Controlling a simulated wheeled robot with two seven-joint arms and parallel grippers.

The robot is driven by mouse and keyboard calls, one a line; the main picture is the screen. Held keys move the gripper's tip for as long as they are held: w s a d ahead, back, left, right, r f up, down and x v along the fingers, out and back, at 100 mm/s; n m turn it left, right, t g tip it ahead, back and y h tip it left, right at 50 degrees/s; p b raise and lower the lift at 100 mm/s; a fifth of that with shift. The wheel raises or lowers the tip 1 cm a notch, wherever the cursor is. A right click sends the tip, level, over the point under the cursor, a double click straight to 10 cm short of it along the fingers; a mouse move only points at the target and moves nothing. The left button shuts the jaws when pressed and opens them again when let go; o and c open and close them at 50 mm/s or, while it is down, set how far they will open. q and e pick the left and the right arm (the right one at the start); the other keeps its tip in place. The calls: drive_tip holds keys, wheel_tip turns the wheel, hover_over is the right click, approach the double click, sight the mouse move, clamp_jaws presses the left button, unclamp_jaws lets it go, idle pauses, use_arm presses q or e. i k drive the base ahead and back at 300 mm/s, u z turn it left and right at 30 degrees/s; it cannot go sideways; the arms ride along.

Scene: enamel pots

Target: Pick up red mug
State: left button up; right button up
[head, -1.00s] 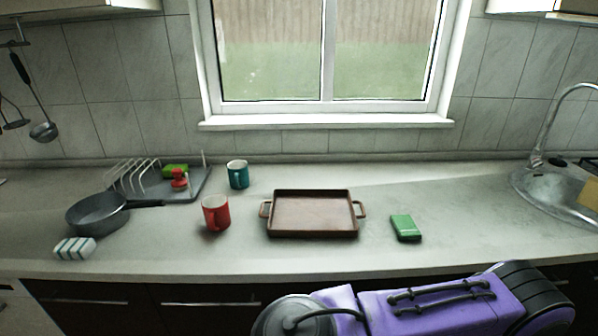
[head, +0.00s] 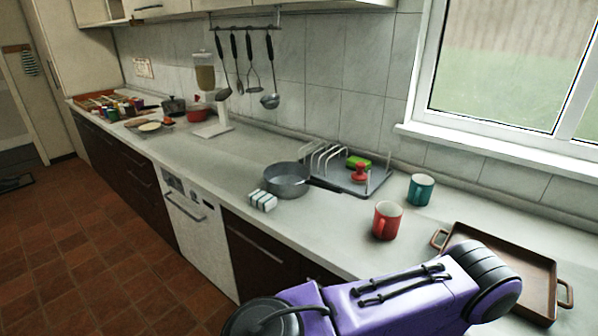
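The red mug (head: 387,221) stands upright on the pale worktop, right of centre in the head view. Its handle faces the front left. A teal mug (head: 420,189) stands behind it to the right. One of my purple arm links crosses the lower part of the view, in front of the worktop and apart from the red mug. Neither gripper shows.
A brown tray (head: 461,233) with two handles lies right of the red mug. A grey pan (head: 287,181), a striped sponge (head: 262,201) and a dish rack (head: 376,183) are to its left. The worktop just around the mug is clear.

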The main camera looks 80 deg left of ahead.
sight(385, 225)
drive_tip(key=u, duration=1.8)
drive_tip(key=i, duration=0.5)
drive_tip(key=k, duration=0.5)
drive_tip(key=z, duration=2.95)
drive_tip(key=k, duration=1.2)
drive_tip(key=u, duration=1.4)
